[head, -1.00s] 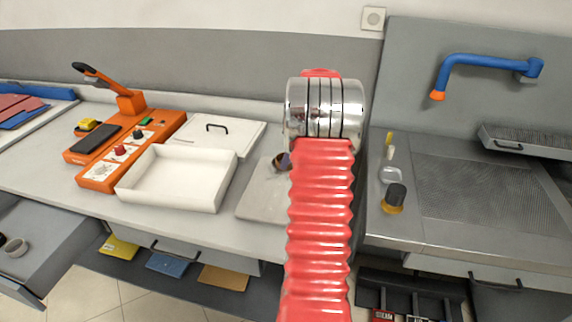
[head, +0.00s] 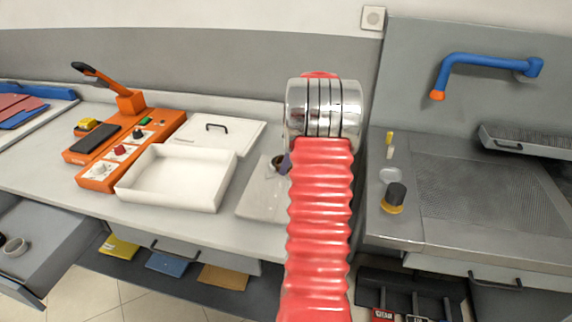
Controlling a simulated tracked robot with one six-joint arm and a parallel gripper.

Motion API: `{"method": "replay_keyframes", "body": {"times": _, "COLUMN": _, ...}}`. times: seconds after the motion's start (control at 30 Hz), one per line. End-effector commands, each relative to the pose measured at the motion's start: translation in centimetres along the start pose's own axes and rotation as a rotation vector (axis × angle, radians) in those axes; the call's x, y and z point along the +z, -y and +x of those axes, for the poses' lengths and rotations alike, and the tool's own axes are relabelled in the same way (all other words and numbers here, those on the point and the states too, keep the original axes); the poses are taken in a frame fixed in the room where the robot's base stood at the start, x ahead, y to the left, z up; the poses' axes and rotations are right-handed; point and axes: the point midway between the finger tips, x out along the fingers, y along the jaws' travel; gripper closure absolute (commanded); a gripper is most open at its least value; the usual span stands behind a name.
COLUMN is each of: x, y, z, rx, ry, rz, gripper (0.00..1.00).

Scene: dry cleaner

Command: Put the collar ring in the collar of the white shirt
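A flat pale grey-white piece (head: 258,201) lies on the counter, partly hidden behind my red ribbed arm. It may be the folded shirt, but I cannot tell for sure. A small dark brown round thing (head: 277,161) shows at its far end, beside the arm. I cannot tell whether it is the collar ring or the collar opening. A small purple-grey part (head: 285,166) shows right beside it, at the edge of my arm. My gripper is hidden behind the arm, so its fingers and anything in them cannot be seen.
An empty white tray (head: 122,194) stands left of the pale piece, with a white lidded box (head: 238,130) behind it. An orange machine (head: 97,181) is further left. A grey perforated worktop (head: 440,238) with a black-and-yellow knob (head: 394,196) is on the right.

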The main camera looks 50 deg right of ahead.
Motion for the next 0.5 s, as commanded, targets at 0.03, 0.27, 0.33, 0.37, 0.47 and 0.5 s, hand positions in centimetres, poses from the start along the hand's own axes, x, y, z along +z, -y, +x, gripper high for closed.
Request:
{"method": "replay_keyframes", "body": {"times": 0.03, "x": 0.0, "y": 0.0, "z": -0.1, "rx": 0.001, "ry": 0.000, "rz": 0.000, "gripper": 0.78}}
{"method": "replay_keyframes", "body": {"times": 0.27, "x": 0.0, "y": -0.1, "z": -1.8, "rx": 0.002, "ry": 0.000, "rz": 0.000, "gripper": 0.78}}
{"method": "replay_keyframes", "body": {"times": 0.33, "x": 0.0, "y": -0.1, "z": -2.9, "rx": 0.004, "ry": 0.000, "rz": 0.000, "gripper": 0.78}}
{"method": "replay_keyframes", "body": {"times": 0.37, "x": 0.0, "y": -0.1, "z": -3.4, "rx": 0.004, "ry": 0.000, "rz": 0.000, "gripper": 0.78}}
{"method": "replay_keyframes", "body": {"times": 0.47, "x": 0.0, "y": -0.1, "z": -5.1, "rx": 0.003, "ry": 0.000, "rz": 0.001, "gripper": 0.78}}
{"method": "replay_keyframes", "body": {"times": 0.5, "x": 0.0, "y": -0.1, "z": -5.8, "rx": 0.003, "ry": 0.000, "rz": 0.001, "gripper": 0.78}}
